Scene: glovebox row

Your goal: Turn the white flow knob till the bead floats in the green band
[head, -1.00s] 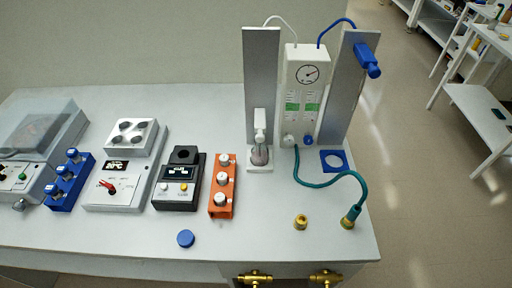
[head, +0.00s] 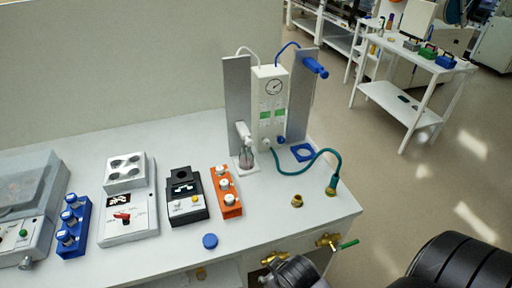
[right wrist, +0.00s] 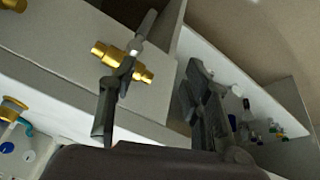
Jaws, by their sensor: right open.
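The white flowmeter panel (head: 270,92) stands upright between two grey plates at the back of the bench. A round gauge is at its top and two green bands (head: 265,115) are lower down. The white flow knob (head: 266,143) is at its bottom left, beside a blue knob (head: 281,140). The bead is too small to make out. My right gripper (right wrist: 155,105) is open and empty in the right wrist view, below the bench's front edge near a brass valve (right wrist: 122,62). Nothing touches the white knob. My left gripper is not in view.
A teal hose (head: 322,152) runs from the panel to a brass fitting on the bench. Brass valves (head: 329,241) stick out of the bench front. An orange block (head: 226,190) and other devices fill the left.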

